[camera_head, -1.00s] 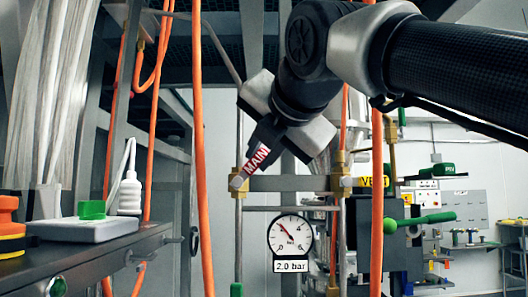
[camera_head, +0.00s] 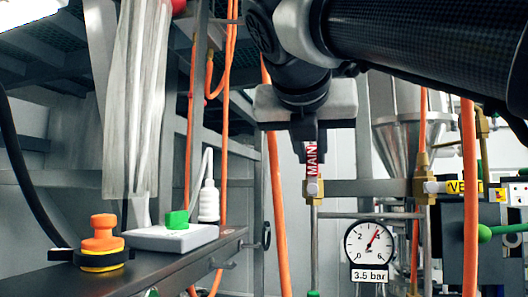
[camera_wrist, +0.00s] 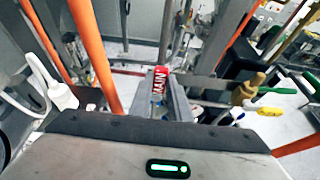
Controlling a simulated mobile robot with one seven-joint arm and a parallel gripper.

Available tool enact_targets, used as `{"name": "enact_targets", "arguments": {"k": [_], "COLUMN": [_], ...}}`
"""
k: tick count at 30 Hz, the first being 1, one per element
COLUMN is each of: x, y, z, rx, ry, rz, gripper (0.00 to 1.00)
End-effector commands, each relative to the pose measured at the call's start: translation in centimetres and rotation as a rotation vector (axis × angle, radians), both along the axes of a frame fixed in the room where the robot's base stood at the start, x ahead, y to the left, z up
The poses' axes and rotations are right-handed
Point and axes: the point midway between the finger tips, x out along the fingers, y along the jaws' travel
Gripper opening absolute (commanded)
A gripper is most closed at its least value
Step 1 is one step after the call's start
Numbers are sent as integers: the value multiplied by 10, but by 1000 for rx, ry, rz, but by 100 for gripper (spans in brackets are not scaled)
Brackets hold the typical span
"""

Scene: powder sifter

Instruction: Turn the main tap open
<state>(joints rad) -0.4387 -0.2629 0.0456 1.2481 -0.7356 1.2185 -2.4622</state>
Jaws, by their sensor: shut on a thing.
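The main tap's red handle, marked MAIN (camera_head: 312,160), stands upright above its brass valve body (camera_head: 313,188) on a thin vertical pipe. My gripper (camera_head: 309,146) comes down from above and is shut on the upper part of this handle, which its fingers partly hide. In the wrist view the red handle (camera_wrist: 159,79) shows near the middle, at the far end of my gripper. The round gauge (camera_head: 368,242) to the lower right of the tap has a red needle pointing up and right. The label below it reads 3.5 bar.
Orange hoses hang close on both sides, one left of the tap (camera_head: 278,200) and one at right (camera_head: 469,200). A second valve with a yellow label (camera_head: 462,187) is to the right. A dark shelf (camera_head: 130,262) at left carries an orange knob (camera_head: 102,236) and a white box (camera_head: 165,238).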

Motion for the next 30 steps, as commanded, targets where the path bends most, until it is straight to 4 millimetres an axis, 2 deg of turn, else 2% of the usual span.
{"name": "enact_targets", "arguments": {"k": [17,18,21,30], "x": [1,1,1,1], "y": [2,2,2,2], "z": [-2,-2,-1,-1], "rx": [-32,-32,-31,-30], "ry": [13,13,12,10], "rz": [0,0,0,0], "gripper": [0,22,36,36]}}
